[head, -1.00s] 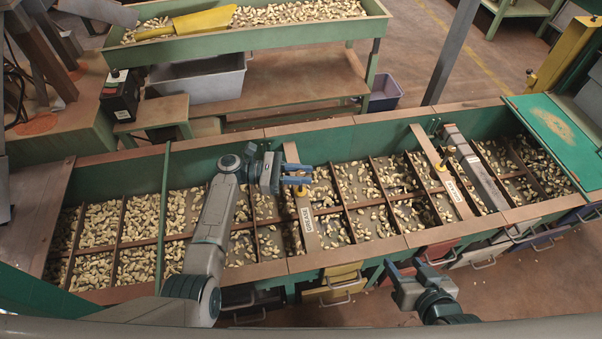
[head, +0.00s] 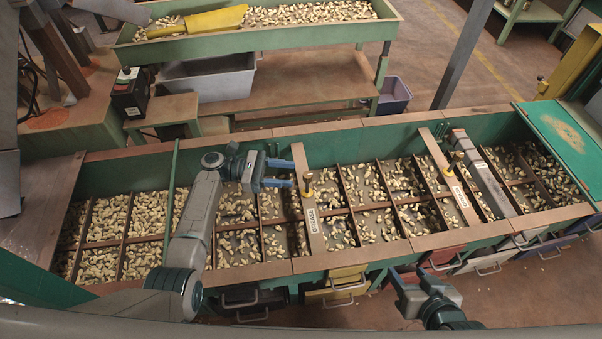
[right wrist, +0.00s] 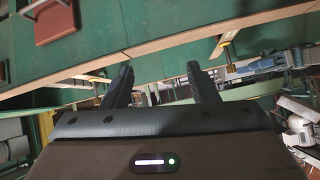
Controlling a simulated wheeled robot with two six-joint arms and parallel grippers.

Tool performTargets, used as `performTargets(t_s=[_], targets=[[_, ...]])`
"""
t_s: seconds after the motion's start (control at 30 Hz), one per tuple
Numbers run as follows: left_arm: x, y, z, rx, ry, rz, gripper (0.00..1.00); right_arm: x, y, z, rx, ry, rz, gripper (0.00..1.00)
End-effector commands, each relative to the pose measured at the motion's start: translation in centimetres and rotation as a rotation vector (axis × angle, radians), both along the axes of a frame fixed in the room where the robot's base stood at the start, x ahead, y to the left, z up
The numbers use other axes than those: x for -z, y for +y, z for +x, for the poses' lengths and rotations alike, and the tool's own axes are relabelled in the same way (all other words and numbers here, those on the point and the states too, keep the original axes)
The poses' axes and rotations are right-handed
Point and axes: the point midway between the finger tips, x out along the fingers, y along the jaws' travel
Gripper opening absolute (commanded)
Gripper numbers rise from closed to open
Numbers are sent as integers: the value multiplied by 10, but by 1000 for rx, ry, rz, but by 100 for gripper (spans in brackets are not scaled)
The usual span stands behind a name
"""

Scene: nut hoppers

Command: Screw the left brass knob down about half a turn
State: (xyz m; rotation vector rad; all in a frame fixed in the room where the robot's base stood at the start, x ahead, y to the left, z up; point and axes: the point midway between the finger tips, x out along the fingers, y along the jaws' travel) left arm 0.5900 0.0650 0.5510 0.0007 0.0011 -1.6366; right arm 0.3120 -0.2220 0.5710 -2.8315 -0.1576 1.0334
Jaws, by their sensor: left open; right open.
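The left brass knob (head: 307,184) stands upright on the left brown crossbar (head: 308,212) of the nut hopper. My left gripper (head: 290,173) is open and empty just left of the knob, its blue fingers pointing right. The fingertips look apart from the knob, though the gap in depth is hard to judge. A second brass knob (head: 457,159) stands on the right crossbar (head: 459,190). My right gripper (head: 406,272) is open and empty in front of the hopper's near edge. Its dark fingers show apart in the right wrist view (right wrist: 162,76).
The long green hopper (head: 390,247) has several compartments of nuts split by brown dividers. A grey bar (head: 484,178) lies across it beside the right crossbar. Drawers with handles (head: 345,280) line its front. A green trough (head: 275,35) stands behind.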

Motion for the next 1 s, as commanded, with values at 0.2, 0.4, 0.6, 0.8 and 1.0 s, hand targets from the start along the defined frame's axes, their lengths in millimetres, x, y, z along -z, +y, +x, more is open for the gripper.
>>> performTargets(t_s=[0.2,0.4,0.6,0.8,1.0], targets=[[0,33,3,0,0,0,46,0,0,-1,2,4,0,53],[0,42,3,0,-1,0,46,0,0,0,2,4,-1,53],[0,42,3,0,-1,-1,46,-1,-1,0,-1,3,-4,53],[0,42,3,0,-1,-1,46,-1,-2,0,-6,2,-10,53],[-18,41,3,0,-1,-1,46,2,-5,0,-9,64,-33,53]])
